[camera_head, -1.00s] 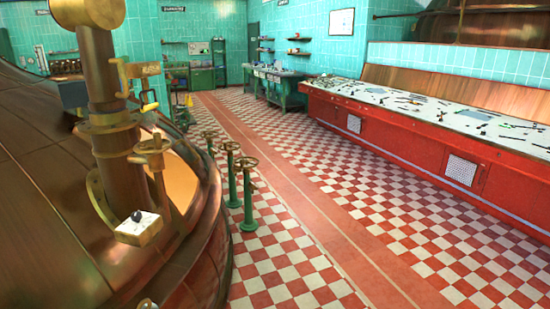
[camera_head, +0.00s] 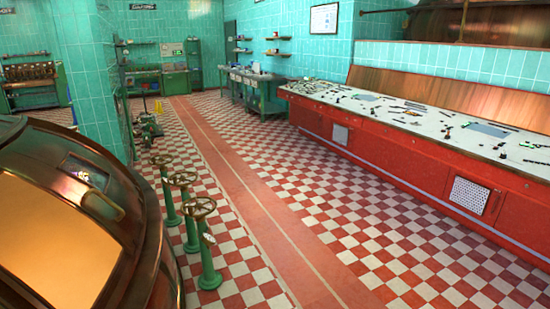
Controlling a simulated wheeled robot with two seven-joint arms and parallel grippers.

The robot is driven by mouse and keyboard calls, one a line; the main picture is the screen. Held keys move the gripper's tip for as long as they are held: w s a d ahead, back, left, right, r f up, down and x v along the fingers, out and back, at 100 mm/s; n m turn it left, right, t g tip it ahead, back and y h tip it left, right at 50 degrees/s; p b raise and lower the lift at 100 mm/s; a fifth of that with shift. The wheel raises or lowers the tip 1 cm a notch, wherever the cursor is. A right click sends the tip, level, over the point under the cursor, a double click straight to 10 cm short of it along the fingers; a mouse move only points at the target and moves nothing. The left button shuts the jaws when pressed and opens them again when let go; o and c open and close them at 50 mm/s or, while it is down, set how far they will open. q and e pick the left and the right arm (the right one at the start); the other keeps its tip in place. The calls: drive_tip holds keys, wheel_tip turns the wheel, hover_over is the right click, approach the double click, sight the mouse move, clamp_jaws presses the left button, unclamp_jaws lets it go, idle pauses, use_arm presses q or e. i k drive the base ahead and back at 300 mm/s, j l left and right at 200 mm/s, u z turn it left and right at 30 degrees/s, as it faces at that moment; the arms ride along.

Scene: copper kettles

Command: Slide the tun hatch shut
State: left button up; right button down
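The copper tun (camera_head: 128,190) fills the lower left corner, with a dark, shiny, rounded shell. A broad orange-lit area (camera_head: 50,245), framed by a copper rim, lies in its side facing me. It looks like the hatch opening, but I cannot tell how far any sliding cover stands across it. A small recessed metal plate (camera_head: 84,173) sits on the shell just above this area. The left part of the tun is cut off by the picture edge. Neither of my grippers is in view.
Several green valve stands with handwheels (camera_head: 198,209) rise close to the tun's right side. A long red counter (camera_head: 380,150) with scattered tools runs along the right. The red and white checkered floor (camera_head: 330,215) between them is clear. A green workbench (camera_head: 250,90) stands at the back.

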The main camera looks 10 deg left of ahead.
sight(37, 157)
drive_tip(key=i+u, duration=0.3)
drive_tip(key=i, duration=0.15)
drive_tip(key=i+u, duration=0.25)
drive_tip(key=i, duration=0.25)
drive_tip(key=i+l+u, duration=0.6)
drive_tip(key=i, duration=0.25)
